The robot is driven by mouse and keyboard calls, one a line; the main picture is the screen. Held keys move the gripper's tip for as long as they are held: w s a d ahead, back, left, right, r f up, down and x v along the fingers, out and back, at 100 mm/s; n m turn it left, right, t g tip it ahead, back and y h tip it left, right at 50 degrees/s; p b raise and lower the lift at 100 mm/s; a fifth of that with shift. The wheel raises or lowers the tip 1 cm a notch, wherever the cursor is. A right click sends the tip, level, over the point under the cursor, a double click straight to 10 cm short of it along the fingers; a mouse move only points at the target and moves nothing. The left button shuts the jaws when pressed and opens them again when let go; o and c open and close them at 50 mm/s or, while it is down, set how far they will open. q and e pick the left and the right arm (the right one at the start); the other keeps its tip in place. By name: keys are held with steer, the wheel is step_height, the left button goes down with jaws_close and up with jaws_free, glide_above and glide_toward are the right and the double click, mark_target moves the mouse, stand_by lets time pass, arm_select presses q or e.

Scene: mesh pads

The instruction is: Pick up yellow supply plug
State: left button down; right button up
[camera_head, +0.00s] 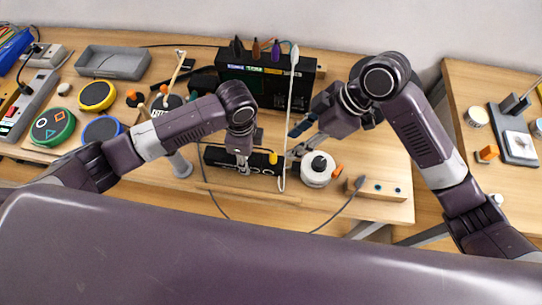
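A small yellow piece (272,158), which looks like the yellow supply plug, shows at the right part of a low black box (215,157) on the bench. My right gripper (293,152) reaches in from the right, with its tips just right of the yellow piece. I cannot tell whether they touch it or how far apart the fingers are. My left gripper (243,166) points down at the middle of the low black box, left of the yellow piece. Its fingers are too small and dark to read.
A black unit (258,92) with coloured labels and several plugs on top stands behind. A white stick (287,120) stands or lies beside my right gripper. A white round pot (318,172) and wooden block (380,189) are to the right. A grey tray (112,76) is at back left.

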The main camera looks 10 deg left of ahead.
mark_target(276, 154)
steer(key=shift+t+h, duration=0.3)
steer(key=shift+h, duration=0.4)
steer(key=x, duration=1)
steer(key=shift+w+a+f, duration=0.15)
steer(key=shift+a+f, duration=0.05)
steer(key=shift+a, duration=0.4)
jaws_close()
